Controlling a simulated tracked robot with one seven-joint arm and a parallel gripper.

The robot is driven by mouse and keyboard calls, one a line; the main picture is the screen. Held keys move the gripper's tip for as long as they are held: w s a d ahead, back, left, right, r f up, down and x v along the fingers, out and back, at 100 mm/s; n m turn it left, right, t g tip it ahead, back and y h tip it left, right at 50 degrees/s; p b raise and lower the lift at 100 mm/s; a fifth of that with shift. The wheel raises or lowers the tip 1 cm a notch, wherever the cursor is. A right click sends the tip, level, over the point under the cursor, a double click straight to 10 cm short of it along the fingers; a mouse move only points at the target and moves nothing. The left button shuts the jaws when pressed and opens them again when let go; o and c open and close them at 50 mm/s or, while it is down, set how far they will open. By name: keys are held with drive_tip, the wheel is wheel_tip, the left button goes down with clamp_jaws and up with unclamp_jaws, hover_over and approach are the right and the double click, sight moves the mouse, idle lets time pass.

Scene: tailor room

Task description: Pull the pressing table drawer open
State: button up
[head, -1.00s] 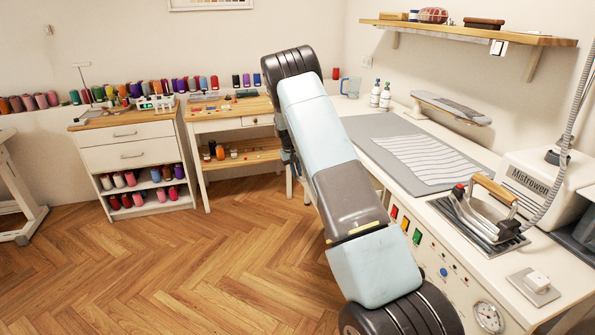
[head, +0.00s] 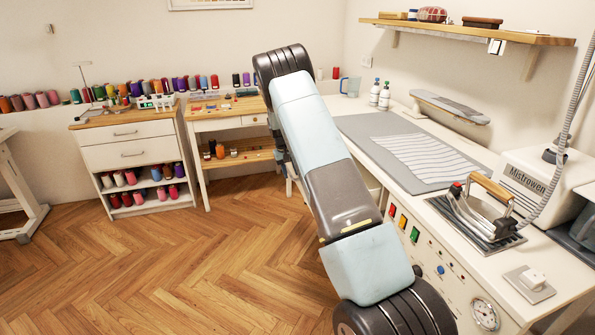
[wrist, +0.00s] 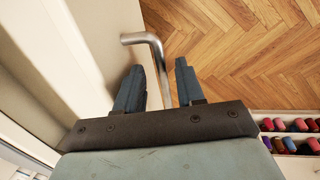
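The pressing table (head: 345,125) stands at the right in the head view. Its drawer front is hidden there behind my arm. In the wrist view a cream front panel, seemingly the drawer (wrist: 75,50), fills the left side. A bent metal bar handle (wrist: 155,62) stands out from it and runs down between my fingers. My gripper (wrist: 157,80) is open, with one finger on each side of the handle. Gaps show between the bar and both fingers.
On the pressing table are an iron (head: 482,205), a white Mistrowell unit (head: 535,180) and a grey pressing mat (head: 385,130). A white drawer cabinet (head: 130,155) and a wooden sewing table (head: 225,122) stand at the back. The wooden floor (head: 200,255) left of my arm is clear.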

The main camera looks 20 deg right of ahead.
drive_tip(key=shift+r, duration=0.1)
wheel_tip(320, 180, up, 13)
drive_tip(key=a, duration=0.2)
drive_tip(key=shift+w+a, duration=0.15)
drive_tip(key=shift+a, duration=0.1)
drive_tip(key=shift+r, duration=0.15)
idle(0.3)
